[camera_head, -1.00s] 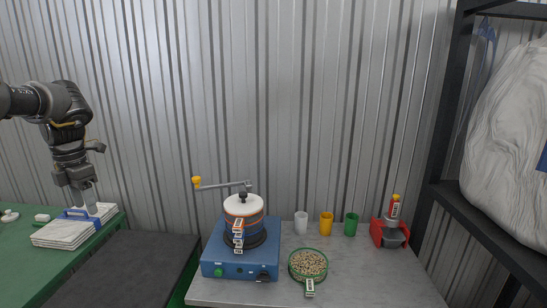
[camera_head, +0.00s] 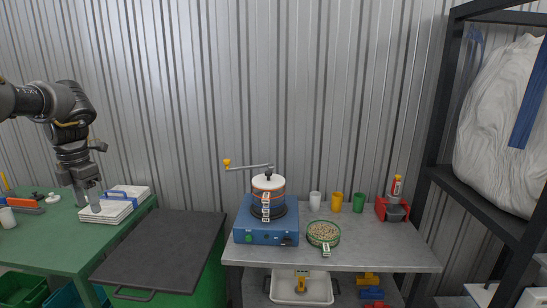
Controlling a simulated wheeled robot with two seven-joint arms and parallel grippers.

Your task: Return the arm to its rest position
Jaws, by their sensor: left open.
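My left gripper (camera_head: 90,205) hangs fingers down from the dark grey left arm at the left of the head view. It is open and holds nothing that I can see. It is over the green table, in front of the left end of a white stack with a blue strap (camera_head: 116,206). Whether the fingertips touch the stack, I cannot tell. My right arm and gripper are not in view.
A dark-lidded green bin (camera_head: 165,250) stands beside the green table (camera_head: 45,240). The grey table (camera_head: 375,255) carries a blue stove (camera_head: 265,228) with a pot, a bowl of pellets (camera_head: 323,233), several cups and a red dispenser (camera_head: 391,210). A black shelf (camera_head: 490,210) is on the right.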

